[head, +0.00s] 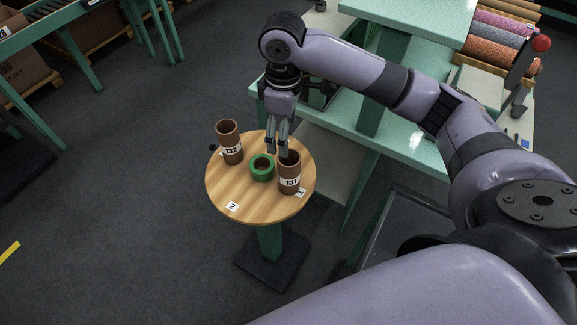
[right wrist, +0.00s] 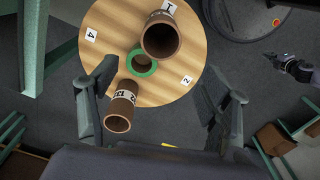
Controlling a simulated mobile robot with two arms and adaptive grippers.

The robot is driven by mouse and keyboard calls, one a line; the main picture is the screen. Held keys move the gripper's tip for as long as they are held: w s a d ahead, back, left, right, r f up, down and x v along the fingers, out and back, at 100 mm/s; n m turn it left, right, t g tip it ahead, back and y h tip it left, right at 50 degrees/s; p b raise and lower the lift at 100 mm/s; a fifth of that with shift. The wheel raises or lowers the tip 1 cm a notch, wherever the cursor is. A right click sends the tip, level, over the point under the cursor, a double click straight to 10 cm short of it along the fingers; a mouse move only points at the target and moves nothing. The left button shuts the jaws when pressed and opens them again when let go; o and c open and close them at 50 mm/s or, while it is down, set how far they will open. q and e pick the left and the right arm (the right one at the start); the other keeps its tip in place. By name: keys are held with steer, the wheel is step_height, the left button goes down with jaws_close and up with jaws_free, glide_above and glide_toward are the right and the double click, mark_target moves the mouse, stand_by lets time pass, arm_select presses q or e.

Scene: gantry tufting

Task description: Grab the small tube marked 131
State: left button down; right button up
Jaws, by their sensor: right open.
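My right gripper (head: 278,152) points down just behind this tube, open and apparently empty. My left gripper does not show in the head view.
A green ring (head: 262,167) sits between the tubes. A green bench (head: 345,122) stands close behind right. Floor left of the table is clear.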

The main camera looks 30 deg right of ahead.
mark_target(287, 165)
step_height(287, 165, down, 6)
steer(key=shift+s+r+p, duration=0.15)
steer(key=shift+p, duration=0.25)
step_height(287, 165, down, 3)
steer(key=shift+r, duration=0.1)
steer(key=f, duration=0.1)
steer(key=f+p, duration=0.1)
steer(key=f, duration=0.1)
steer(key=shift+d+f+p, duration=0.25)
steer(key=shift+f+p, duration=0.1)
steer(key=shift+f, duration=0.6)
arm_select(q)
steer(key=s+r, duration=0.1)
steer(key=r, duration=0.1)
steer(key=shift+s+r, duration=0.35)
steer(key=shift+s, duration=0.05)
steer(key=shift+a, duration=0.1)
arm_select(e)
steer(key=shift+c, duration=0.4)
arm_select(q)
steer(key=shift+w+a, duration=0.1)
steer(key=shift+w, duration=0.2)
arm_select(e)
steer(key=c, duration=1.2)
